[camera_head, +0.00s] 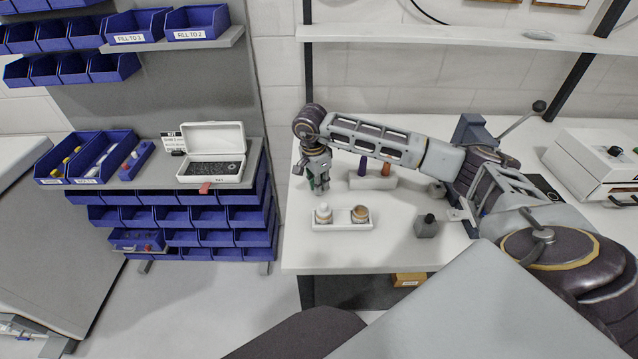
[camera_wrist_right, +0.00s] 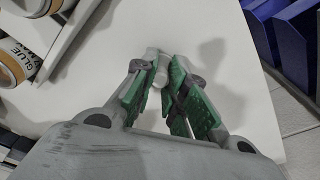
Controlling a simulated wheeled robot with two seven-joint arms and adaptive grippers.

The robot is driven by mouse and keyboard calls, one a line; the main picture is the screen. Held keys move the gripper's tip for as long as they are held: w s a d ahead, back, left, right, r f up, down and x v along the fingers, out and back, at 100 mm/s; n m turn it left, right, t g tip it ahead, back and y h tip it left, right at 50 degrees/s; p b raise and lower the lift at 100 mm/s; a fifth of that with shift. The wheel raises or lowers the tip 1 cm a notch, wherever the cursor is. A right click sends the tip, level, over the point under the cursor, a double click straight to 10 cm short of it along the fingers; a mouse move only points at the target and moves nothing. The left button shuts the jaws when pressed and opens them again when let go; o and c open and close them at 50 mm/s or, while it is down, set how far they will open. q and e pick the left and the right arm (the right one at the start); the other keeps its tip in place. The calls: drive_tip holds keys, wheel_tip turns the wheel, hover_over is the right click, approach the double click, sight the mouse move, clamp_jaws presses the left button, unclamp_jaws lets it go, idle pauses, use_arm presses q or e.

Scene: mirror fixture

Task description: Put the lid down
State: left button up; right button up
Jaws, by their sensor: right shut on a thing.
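My right gripper (camera_head: 318,184) is above the white workbench (camera_head: 300,255), behind the left end of a white tray (camera_head: 342,226). In the right wrist view the green-padded fingers (camera_wrist_right: 166,98) are shut on a small pale, rounded lid (camera_wrist_right: 157,66), seen over the white bench top. I cannot make out the lid in the head view. The tray holds a jar with a white top (camera_head: 323,213) and a jar with a brownish top (camera_head: 360,213). In the right wrist view, a jar labelled GLUE (camera_wrist_right: 14,62) is at the left edge. My left gripper is not in view.
Dark and orange-brown handled items (camera_head: 386,169) stand in a holder behind the tray. Blue bins (camera_head: 230,215) and an open white case (camera_head: 213,150) are left of the bench. The bench's front-left area is clear.

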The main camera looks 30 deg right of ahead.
drive_tip(key=o, duration=0.7)
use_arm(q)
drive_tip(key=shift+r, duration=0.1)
use_arm(e)
drive_tip(key=shift+r, duration=0.1)
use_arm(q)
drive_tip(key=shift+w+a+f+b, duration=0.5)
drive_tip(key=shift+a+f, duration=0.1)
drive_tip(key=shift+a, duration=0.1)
use_arm(e)
drive_tip(key=shift+a+r, duration=0.25)
drive_tip(key=shift+r, duration=1.75)
drive_tip(key=shift+a+r, duration=0.2)
drive_tip(key=shift+r, duration=1.8)
drive_tip(key=shift+a+r, duration=0.25)
drive_tip(key=shift+r, duration=1.75)
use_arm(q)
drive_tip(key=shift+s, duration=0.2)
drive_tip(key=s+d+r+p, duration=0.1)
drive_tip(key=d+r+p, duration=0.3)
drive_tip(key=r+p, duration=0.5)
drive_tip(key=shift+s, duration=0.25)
use_arm(e)
wheel_tip(320, 180, up, 9)
drive_tip(key=shift+r, duration=0.2)
